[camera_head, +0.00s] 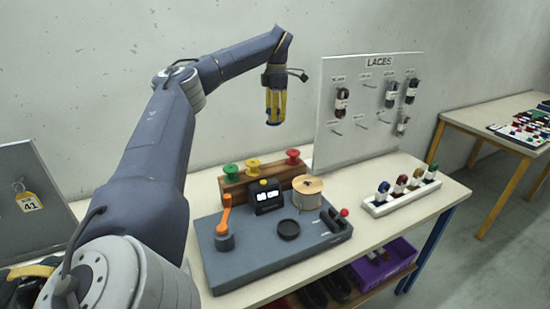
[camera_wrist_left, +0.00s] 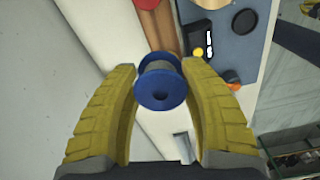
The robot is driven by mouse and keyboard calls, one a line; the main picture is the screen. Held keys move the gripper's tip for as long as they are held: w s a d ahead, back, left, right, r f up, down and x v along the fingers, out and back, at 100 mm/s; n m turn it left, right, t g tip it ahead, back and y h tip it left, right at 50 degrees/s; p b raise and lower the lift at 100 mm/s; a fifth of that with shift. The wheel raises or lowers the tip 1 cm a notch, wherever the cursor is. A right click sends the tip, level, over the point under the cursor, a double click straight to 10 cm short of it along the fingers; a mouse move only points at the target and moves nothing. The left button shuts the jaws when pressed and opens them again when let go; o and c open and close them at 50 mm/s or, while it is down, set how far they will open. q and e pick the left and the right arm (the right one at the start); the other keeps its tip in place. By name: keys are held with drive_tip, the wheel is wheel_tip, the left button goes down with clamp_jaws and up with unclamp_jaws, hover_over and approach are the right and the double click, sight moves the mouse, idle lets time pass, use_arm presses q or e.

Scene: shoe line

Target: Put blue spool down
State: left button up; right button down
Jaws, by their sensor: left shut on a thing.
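The blue spool (camera_wrist_left: 163,84) is between the two yellow fingers of my left gripper (camera_wrist_left: 162,95) in the left wrist view. The gripper is shut on it. In the head view my left gripper (camera_head: 275,107) points down, high above the back of the table near the wall; the spool cannot be made out there. A wooden spool rack (camera_head: 268,176) stands below with green (camera_head: 231,172), yellow (camera_head: 253,166) and red (camera_head: 293,157) spools on top, and a space shows between the yellow and red ones. My right gripper is not in view.
A grey-blue machine base (camera_head: 255,257) with an orange crank (camera_head: 226,217), a small display (camera_head: 267,197) and a wooden reel (camera_head: 307,191) stands before the rack. A LACES board (camera_head: 345,142) rises to the right. A white tray (camera_head: 403,197) holds several lace bundles.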

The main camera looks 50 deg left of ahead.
sight(275, 167)
use_arm(q)
wheel_tip(275, 167, down, 18)
drive_tip(key=shift+f, duration=0.25)
idle(0.5)
drive_tip(key=shift+f, duration=0.15)
drive_tip(key=o, duration=1.4)
wheel_tip(275, 167, up, 12)
drive_tip(key=shift+w+r, duration=0.15)
drive_tip(key=shift+r, duration=0.05)
drive_tip(key=shift+d, duration=0.1)
